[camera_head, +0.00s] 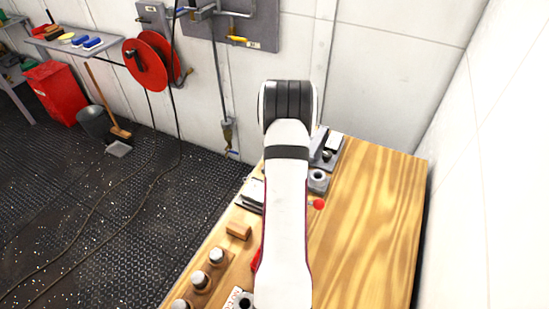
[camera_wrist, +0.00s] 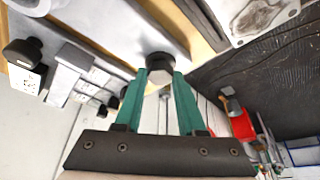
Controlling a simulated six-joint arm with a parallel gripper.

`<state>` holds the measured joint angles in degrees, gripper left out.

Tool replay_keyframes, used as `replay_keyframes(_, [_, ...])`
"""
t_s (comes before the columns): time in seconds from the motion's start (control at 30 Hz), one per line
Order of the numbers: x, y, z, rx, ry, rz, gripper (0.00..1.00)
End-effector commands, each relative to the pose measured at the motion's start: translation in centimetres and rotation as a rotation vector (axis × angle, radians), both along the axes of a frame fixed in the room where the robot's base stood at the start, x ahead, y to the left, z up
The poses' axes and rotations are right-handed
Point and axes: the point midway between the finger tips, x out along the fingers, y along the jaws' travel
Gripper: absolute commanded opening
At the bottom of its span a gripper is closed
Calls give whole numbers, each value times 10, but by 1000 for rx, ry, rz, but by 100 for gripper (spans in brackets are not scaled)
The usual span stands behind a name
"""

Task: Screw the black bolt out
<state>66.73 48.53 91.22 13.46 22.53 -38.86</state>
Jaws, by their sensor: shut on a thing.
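In the wrist view my gripper (camera_wrist: 160,78) has two teal fingers, and their tips are closed on the sides of the black bolt (camera_wrist: 160,62). The bolt's dark, faceted head shows between and just beyond the fingertips. The part the bolt sits in is mostly hidden behind the head, so I cannot tell how far its thread is in. In the head view my white arm covers the gripper and the bolt.
The wooden bench (camera_head: 375,215) is clear on its right side. A wooden block (camera_head: 238,230), several capped cylinders (camera_head: 217,256), a grey socketed block (camera_head: 318,180) and a red ball (camera_head: 318,204) stand near the arm. A wall bounds the right.

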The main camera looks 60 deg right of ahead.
Motion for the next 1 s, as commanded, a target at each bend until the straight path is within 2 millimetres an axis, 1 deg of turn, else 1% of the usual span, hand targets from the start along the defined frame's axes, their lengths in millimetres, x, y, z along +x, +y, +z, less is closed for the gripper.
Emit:
replay_keyframes(0.6, [-4, -4, -2, 2, 3, 577, 0])
replay_keyframes(0.8, [-5, -5, -3, 1, 4, 738, 0])
replay_keyframes(1.0, [-5, -6, -3, 2, 4, 857, 0])
